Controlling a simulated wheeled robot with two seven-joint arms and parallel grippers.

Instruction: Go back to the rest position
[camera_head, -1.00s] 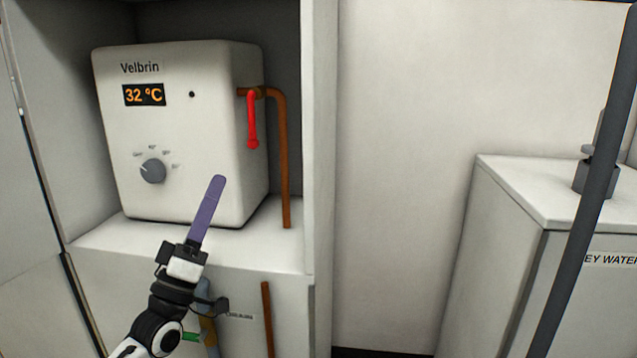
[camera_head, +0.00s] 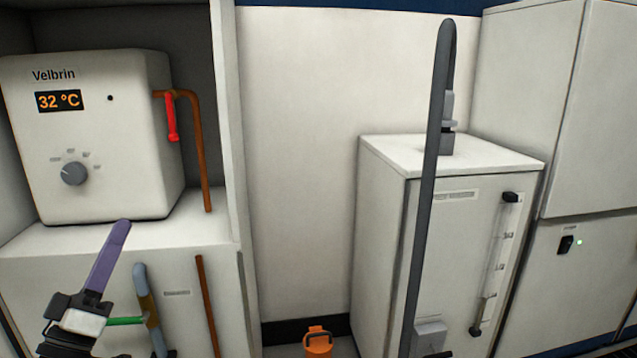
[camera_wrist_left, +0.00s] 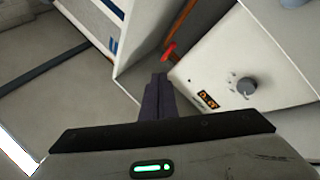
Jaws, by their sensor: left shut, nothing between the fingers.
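My left gripper (camera_head: 122,228) shows at the lower left of the head view, its purple fingers together and empty. It is in front of the shelf that bears the white Velbrin heater (camera_head: 110,140) and appears apart from it. In the left wrist view the closed dark fingers (camera_wrist_left: 158,100) point toward the heater's red lever (camera_wrist_left: 169,50). The heater's display (camera_head: 60,101) reads 32 °C, and its grey knob (camera_head: 74,173) is below. The red lever also shows in the head view (camera_head: 172,118), hanging down from the copper pipe. My right gripper is not in view.
A white cabinet (camera_head: 385,210) with a grey upright hose (camera_head: 424,200) in front stands right of centre. A tall white unit (camera_head: 540,120) is at the far right. A small orange object (camera_head: 318,342) is at the bottom.

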